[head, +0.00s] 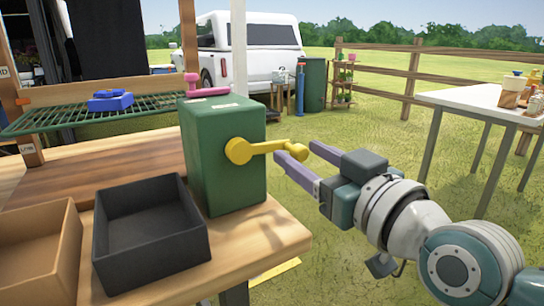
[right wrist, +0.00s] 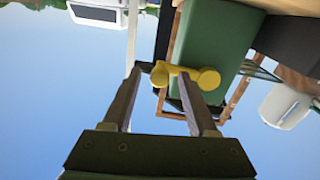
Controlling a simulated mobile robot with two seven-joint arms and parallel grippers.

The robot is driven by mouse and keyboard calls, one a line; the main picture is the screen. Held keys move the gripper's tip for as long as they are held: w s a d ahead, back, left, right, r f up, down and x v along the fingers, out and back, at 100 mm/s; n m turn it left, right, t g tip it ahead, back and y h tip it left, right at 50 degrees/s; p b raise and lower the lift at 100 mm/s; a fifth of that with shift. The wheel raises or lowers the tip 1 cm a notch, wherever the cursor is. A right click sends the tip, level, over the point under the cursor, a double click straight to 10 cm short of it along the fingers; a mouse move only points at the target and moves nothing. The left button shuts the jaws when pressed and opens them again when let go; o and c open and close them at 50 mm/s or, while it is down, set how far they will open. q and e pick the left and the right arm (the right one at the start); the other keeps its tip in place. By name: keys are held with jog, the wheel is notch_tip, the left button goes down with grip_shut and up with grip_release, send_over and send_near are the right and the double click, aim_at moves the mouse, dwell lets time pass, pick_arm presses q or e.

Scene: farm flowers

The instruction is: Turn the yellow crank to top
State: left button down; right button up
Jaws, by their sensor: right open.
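The yellow crank (head: 262,148) is on the right-hand side of a green box (head: 223,155) that stands on the wooden bench. Its round hub is at the left and its arm points right, about level, ending in a knob. My right gripper (head: 297,151) is open, with its two purple-grey fingers around the knob end. In the right wrist view the crank (right wrist: 188,74) shows between and just beyond the open fingertips (right wrist: 160,76). I cannot tell whether the fingers touch it. My left gripper is not in view.
A black open tray (head: 150,262) and a brown open box (head: 38,262) sit on the bench at the left. A blue object (head: 110,101) lies on a green rack. A white table (head: 470,100) stands at the right.

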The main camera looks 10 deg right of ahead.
jog(key=shift+c, duration=0.4)
grip_shut()
dwell(0.9)
